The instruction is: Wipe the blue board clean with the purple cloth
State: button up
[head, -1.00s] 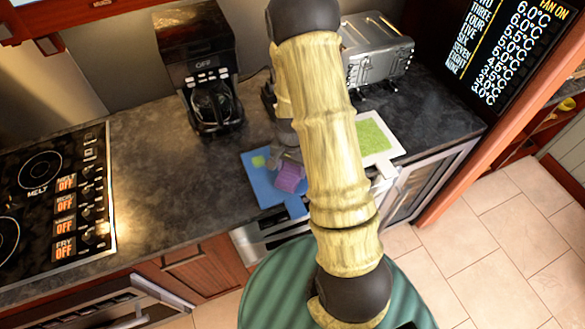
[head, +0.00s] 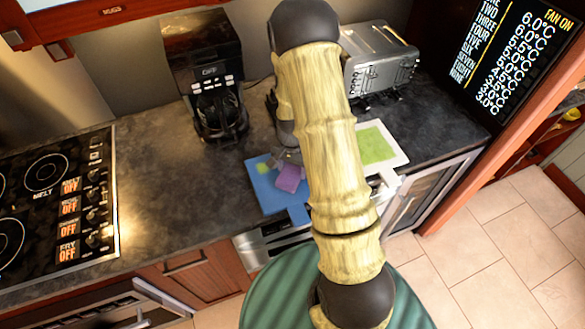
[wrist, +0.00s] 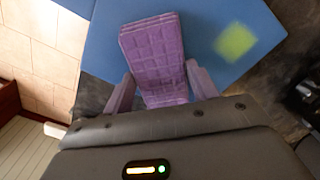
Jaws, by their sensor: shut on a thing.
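The blue board (head: 265,190) lies on the dark counter near its front edge, partly hidden by my arm in the head view. A yellow-green patch (wrist: 235,42) is on the board, right of the cloth in the wrist view; it also shows near the board's left side in the head view (head: 263,168). The purple cloth (wrist: 153,50) is a folded, quilted pad over the board. My gripper (wrist: 163,88) is shut on the cloth, with a finger on each side of it. I cannot tell whether the cloth touches the board.
A white-framed board with a green face (head: 376,144) lies right of my arm. A toaster (head: 382,60) and a coffee maker (head: 208,85) stand at the back. A stove (head: 50,205) is at the left. The counter between stove and blue board is clear.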

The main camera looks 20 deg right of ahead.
jog(key=shift+w, duration=0.95)
jog(key=shift+w, duration=1.1)
jog(key=shift+w, duration=0.1)
jog(key=shift+w+p, duration=0.3)
jog(key=shift+w, duration=0.65)
jog(key=shift+w, duration=0.1)
jog(key=shift+w, duration=1.05)
jog(key=shift+a, duration=0.1)
